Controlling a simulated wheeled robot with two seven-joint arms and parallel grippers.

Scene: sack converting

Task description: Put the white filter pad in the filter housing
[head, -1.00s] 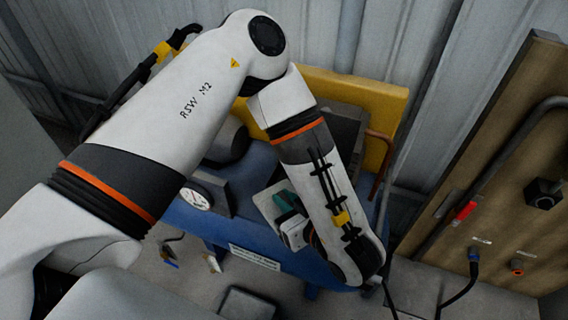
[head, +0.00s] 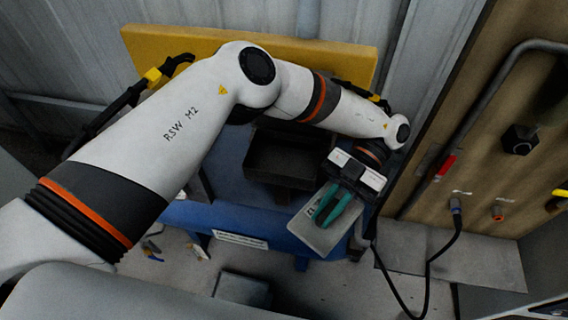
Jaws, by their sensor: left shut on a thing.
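My left gripper (head: 330,208), with teal fingers, is shut on a flat, pale, square pad, which I take to be the white filter pad (head: 314,240). The fingers cover part of the pad's upper face. The pad is at the front right of the blue bench and overlaps its edge in the picture; I cannot tell its height above it. A dark open box (head: 272,177), perhaps the filter housing, sits on the bench to the left of and behind the pad. My left arm hides part of its back. My right gripper is not in view.
The blue bench (head: 225,215) has a yellow board (head: 200,40) along its back. A wooden panel (head: 480,130) with a pipe and red handle (head: 446,165) stands close on the right. A black cable (head: 430,270) hangs from the panel to the floor.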

